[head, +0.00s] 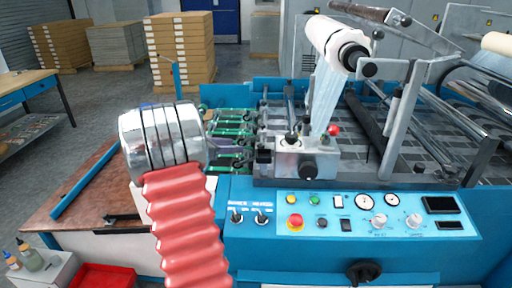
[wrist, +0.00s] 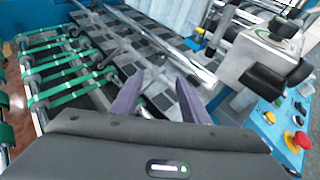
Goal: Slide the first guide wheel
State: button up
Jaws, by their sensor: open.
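My gripper (wrist: 160,100) is open in the wrist view, its two purple fingers apart with nothing between them. The fingers point down over the machine's feed area, where the belts meet a dark patterned bed (wrist: 160,50). Small dark parts that may be guide wheels (wrist: 112,76) sit on a thin bar just left of the left finger; I cannot tell which is the first. In the head view my gripper (head: 232,147) shows small beside the green belts (head: 228,128), partly hidden behind my arm. Any guide wheels there are too small to make out.
A grey metal block with a black knob (head: 308,160) and a red ball (head: 333,130) stands right of my gripper. Metal rods cross the bed. The control panel (head: 350,212) with a red button (head: 295,222) lies in front. A white film roll (head: 335,40) hangs above.

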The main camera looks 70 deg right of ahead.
aim_at(260, 145)
jog(key=x, duration=1.3)
jog(key=shift+s+f, duration=0.1)
jog(key=shift+f, duration=0.05)
grip_shut()
dwell(0.4)
